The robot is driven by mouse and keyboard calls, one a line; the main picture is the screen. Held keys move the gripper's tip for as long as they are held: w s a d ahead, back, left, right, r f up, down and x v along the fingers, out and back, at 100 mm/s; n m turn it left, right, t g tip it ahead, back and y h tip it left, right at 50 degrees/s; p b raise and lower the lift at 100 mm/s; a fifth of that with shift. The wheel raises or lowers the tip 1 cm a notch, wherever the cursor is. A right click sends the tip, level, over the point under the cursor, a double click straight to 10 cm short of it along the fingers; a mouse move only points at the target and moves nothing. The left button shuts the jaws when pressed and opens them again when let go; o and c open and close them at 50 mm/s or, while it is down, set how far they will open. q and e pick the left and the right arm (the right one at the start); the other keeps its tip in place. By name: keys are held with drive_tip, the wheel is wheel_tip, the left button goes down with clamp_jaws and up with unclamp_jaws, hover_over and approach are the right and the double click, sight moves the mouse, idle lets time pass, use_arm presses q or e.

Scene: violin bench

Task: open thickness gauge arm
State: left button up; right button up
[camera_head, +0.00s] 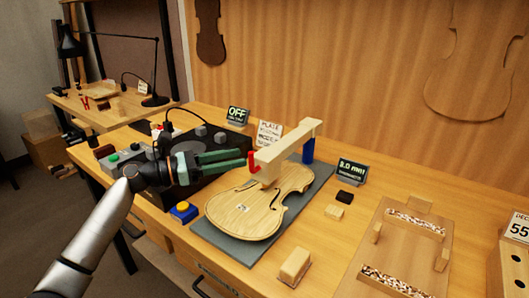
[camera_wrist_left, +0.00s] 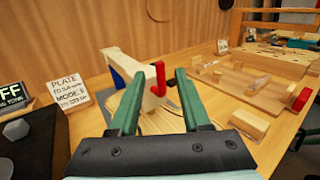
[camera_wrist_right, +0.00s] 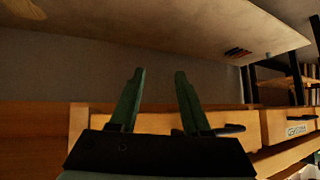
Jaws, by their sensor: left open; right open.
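The thickness gauge arm (camera_head: 290,142) is a cream bar reaching over the violin plate (camera_head: 240,212) from a blue post (camera_head: 308,151). A red handle (camera_head: 253,161) hangs at its near end. My left gripper (camera_head: 243,157) is open and empty, its fingertips just left of the handle. In the left wrist view, the red handle (camera_wrist_left: 158,79) and cream arm (camera_wrist_left: 130,66) appear ahead between the open fingers (camera_wrist_left: 156,76). Whether the fingers straddle the handle cannot be told. My right gripper (camera_wrist_right: 159,72) is open and empty, outside the head view, facing drawer fronts (camera_wrist_right: 285,125).
A black unit (camera_head: 205,145) with knobs lies beneath my left wrist. A readout (camera_head: 351,171) shows 3.0 mm. A wooden block (camera_head: 294,266) and a wooden jig (camera_head: 400,240) lie to the right.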

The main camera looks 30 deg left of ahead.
use_arm(q)
drive_tip(key=x, duration=0.8)
clamp_jaws()
idle(1.3)
